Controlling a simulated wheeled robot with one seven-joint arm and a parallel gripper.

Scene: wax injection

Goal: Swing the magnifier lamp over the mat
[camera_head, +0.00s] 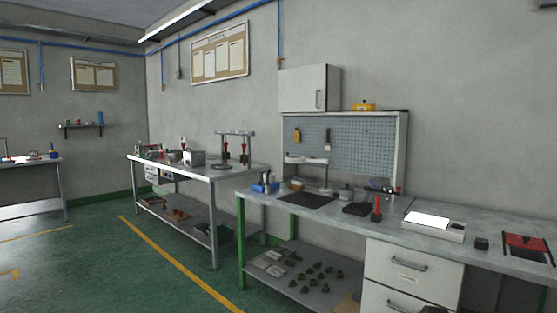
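The dark mat (306,200) lies flat on the left part of the near workbench. A pale, flat lamp head on a thin upright post, which looks like the magnifier lamp (306,160), stands at the back of this bench, in front of the pegboard. Its head appears above and behind the mat; from this distance I cannot tell how much of it overhangs the mat. My gripper is not in view.
On the near workbench (463,247), a blue container (265,188) is left of the mat; dark blocks, a red-handled tool (377,208) and a white-topped box (433,226) are to its right. A lower shelf holds small parts. Green floor is open at left.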

